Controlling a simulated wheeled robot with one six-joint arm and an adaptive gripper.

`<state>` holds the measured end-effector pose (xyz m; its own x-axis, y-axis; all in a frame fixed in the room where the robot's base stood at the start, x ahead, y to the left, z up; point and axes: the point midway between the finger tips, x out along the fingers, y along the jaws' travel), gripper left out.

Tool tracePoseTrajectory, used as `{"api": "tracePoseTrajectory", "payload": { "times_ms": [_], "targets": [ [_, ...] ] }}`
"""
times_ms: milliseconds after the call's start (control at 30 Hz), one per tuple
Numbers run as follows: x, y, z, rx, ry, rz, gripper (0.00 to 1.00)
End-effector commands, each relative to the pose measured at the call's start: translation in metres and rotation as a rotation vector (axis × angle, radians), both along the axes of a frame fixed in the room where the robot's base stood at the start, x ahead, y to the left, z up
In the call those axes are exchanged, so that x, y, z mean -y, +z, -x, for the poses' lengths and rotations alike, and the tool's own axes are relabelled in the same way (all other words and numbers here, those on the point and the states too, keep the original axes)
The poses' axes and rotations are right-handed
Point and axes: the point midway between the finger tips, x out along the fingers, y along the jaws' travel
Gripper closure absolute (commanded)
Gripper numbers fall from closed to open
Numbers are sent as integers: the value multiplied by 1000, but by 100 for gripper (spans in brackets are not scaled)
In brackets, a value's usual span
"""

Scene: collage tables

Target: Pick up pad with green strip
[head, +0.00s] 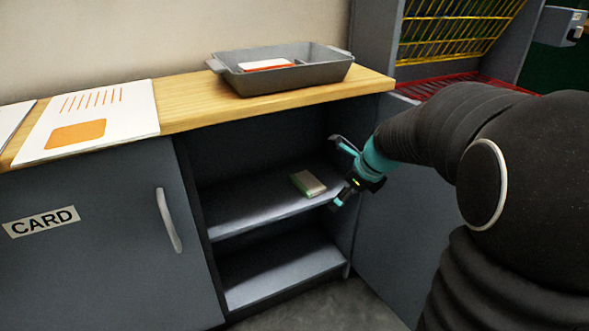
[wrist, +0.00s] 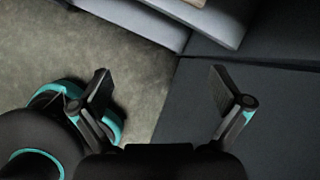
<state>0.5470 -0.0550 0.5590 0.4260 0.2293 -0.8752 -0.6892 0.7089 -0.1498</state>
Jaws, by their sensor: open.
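The pad with the green strip (head: 308,183) lies on the upper shelf inside the open cabinet, near the shelf's front right. It is a small pale block with a green edge on its left. My gripper (head: 337,173) is open and empty at the cabinet opening, just right of the pad and apart from it. In the wrist view, my gripper's two fingers (wrist: 160,76) are spread wide with nothing between them. A small tan patch at that view's top edge may be the pad, but too little shows to tell.
The upper shelf (head: 240,210) is otherwise bare, and the lower shelf (head: 285,277) looks empty. A grey tray (head: 300,76) stands on the wooden top (head: 190,105), beside printed sheets (head: 95,120). A closed door labelled CARD (head: 100,250) is at left. An open door (head: 400,235) stands at right.

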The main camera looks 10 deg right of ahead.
Motion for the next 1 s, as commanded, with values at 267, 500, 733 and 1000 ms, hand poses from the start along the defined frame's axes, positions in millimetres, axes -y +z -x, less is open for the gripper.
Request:
{"api": "tracePoseTrajectory", "payload": {
  "times_ms": [267, 500, 733, 1000],
  "targets": [
    [16, -28, -31, -59, -252, -140, 0],
    [-3, -29, -64, -62, -256, -144, 0],
    [-24, -29, -101, -62, -255, -144, 0],
    [-36, -28, -122, -62, -258, -144, 0]
  ]
}}
